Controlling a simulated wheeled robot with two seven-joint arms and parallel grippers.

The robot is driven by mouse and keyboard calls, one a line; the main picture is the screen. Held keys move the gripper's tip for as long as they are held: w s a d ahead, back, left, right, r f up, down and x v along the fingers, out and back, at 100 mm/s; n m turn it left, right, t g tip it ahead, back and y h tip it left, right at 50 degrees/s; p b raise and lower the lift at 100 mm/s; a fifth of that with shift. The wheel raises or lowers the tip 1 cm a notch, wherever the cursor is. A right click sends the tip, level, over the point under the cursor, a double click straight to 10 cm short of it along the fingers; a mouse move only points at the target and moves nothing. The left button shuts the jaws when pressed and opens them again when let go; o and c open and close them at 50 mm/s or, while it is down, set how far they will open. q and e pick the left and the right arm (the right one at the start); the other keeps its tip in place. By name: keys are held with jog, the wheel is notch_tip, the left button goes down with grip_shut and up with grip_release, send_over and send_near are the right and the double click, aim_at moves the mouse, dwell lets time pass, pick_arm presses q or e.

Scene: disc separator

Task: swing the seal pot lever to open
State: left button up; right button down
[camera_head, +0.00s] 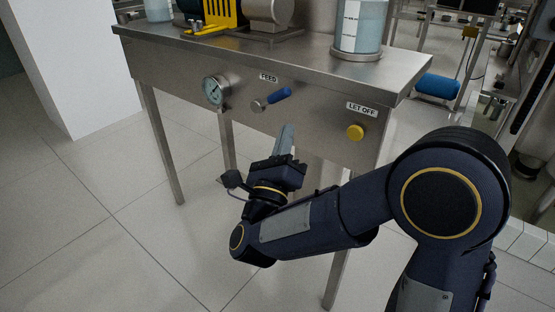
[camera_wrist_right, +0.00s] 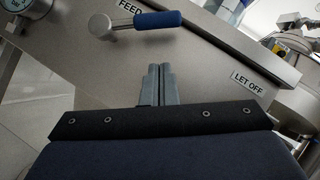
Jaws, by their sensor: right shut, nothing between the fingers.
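A lever with a blue handle (camera_head: 278,95) sticks out from the front panel of the steel table, under the FEED label (camera_head: 269,77). Its handle slants up to the right from a metal hub. It also shows in the right wrist view (camera_wrist_right: 158,20), lying nearly level to the right of its hub (camera_wrist_right: 101,25). My right gripper (camera_head: 287,131) is shut and empty, pointing up just below the lever. In the wrist view its closed fingers (camera_wrist_right: 158,72) are below the blue handle with a gap between. My left gripper is not in view.
A round gauge (camera_head: 215,90) is left of the lever. A clear vessel with pale liquid (camera_head: 360,28) stands on the steel table (camera_head: 300,52). The floor left of the table is clear.

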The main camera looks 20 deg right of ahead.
aim_at(275, 98)
jog(key=shift+w+a+r, duration=0.15)
jog(key=shift+w+r, duration=0.5)
jog(key=shift+r, duration=0.2)
jog(key=shift+w+a+r, duration=0.15)
jog(key=shift+w+r, duration=0.5)
jog(key=shift+r, duration=0.2)
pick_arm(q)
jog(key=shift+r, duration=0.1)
